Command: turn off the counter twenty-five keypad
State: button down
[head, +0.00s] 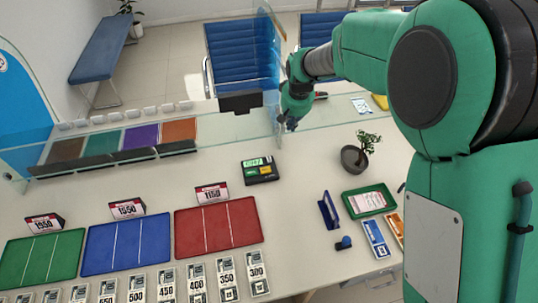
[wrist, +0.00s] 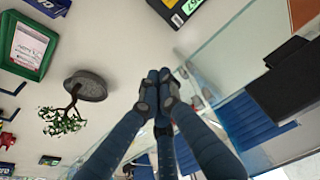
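A small dark keypad (head: 260,172) with a lit green display and coloured keys stands on the counter, in the middle of the head view. Its display is too small to read for certain, and I cannot tell which counter number it bears. Part of it shows at the top edge of the wrist view (wrist: 178,15), with the rest cut off. My gripper (head: 291,124) is above the counter by the glass screen, behind and right of the keypad and apart from it. In the wrist view my gripper's fingertips (wrist: 159,76) are together with nothing visible between them.
A glass screen (wrist: 228,45) runs close to my gripper. A potted plant (head: 355,157) stands right of the keypad, near a green tray (head: 369,200). Red (head: 218,228), blue (head: 127,245) and green (head: 41,260) mats lie at left front. Number cards line the front.

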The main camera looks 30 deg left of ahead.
jog(key=s+a+f+n, duration=0.1)
jog(key=s+a+f, duration=0.1)
jog(key=a+f, duration=0.6)
jog(key=b, duration=0.3)
send_over(268, 158)
jog(key=f, duration=1.2)
jog(key=shift+s+d, duration=0.2)
jog(key=shift+d, duration=0.05)
jog(key=shift+s+d+f, duration=0.1)
jog(key=shift+f, duration=0.7)
jog(key=shift+f, duration=0.15)
